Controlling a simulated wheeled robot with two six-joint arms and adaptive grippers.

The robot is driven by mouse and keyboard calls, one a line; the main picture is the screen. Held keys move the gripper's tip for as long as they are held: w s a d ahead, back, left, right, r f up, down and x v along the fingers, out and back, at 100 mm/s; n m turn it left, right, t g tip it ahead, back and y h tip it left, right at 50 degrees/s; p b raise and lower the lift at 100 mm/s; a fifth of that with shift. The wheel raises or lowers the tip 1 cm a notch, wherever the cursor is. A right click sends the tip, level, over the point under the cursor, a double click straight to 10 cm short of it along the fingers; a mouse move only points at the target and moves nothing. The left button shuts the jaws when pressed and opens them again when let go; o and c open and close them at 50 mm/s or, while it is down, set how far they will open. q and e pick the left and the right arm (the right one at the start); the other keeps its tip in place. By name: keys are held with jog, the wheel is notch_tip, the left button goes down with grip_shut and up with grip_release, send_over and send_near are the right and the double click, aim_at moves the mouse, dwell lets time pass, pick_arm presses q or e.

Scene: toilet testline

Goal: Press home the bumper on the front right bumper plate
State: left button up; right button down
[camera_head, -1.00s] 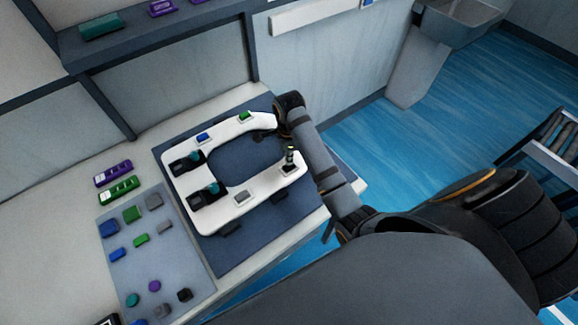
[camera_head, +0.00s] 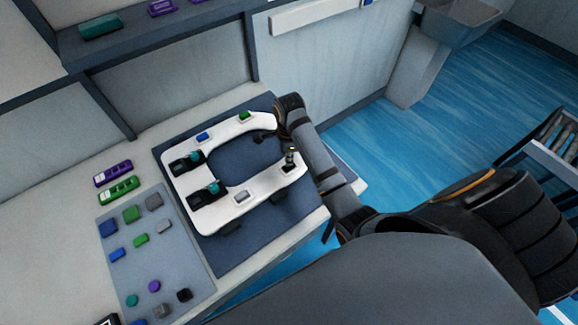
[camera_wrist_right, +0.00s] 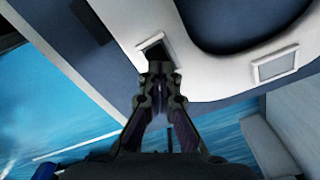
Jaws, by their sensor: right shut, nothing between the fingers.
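The white U-shaped toilet seat (camera_head: 262,185) lies on a dark blue mat, its open end to the right. My right gripper (camera_head: 290,163) is shut and empty over the near tip of the seat. In the right wrist view its closed fingertips (camera_wrist_right: 159,72) overlap the near edge of a small dark bumper (camera_wrist_right: 154,48) in a pale frame on the seat's tip. I cannot tell whether they touch it. The fingers hide part of the bumper, so how deep it sits is unclear. My left gripper is not in view.
The seat also bears blue (camera_head: 203,137), green (camera_head: 245,117) and grey (camera_head: 242,196) bumpers, and two dark hinges with teal parts at its left. A grey tray (camera_head: 180,258) of several coloured pieces lies nearer. Green and purple cases lie beside it.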

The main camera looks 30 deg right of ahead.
jog(key=shift+f, duration=0.85)
dwell(0.3)
dwell(0.4)
notch_tip(320, 180, up, 8)
jog(key=p, duration=1)
dwell(0.3)
